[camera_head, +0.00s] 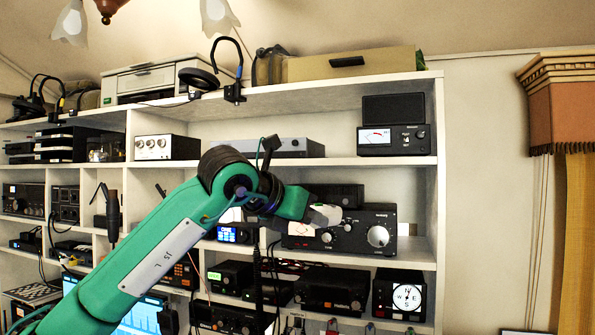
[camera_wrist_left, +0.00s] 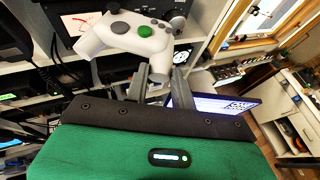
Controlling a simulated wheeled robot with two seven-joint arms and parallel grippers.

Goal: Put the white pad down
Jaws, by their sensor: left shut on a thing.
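The white pad is a game controller (camera_wrist_left: 125,38) with grey sticks and a green button, seen close up in the left wrist view. My left gripper (camera_wrist_left: 161,78) is shut on it, with the fingers at its near edge. In the head view my left gripper (camera_head: 308,212) is raised in front of the middle shelves, and only a small pale part of the pad (camera_head: 326,215) shows at its end. The pad is held in the air. My right gripper is in neither view.
A white shelf unit (camera_head: 437,215) full of radio gear stands ahead. A black radio with a large dial (camera_head: 378,236) is behind the gripper. A meter unit (camera_head: 394,141) sits above, with some bare shelf (camera_head: 340,160) to its left. A compass box (camera_head: 400,296) is below.

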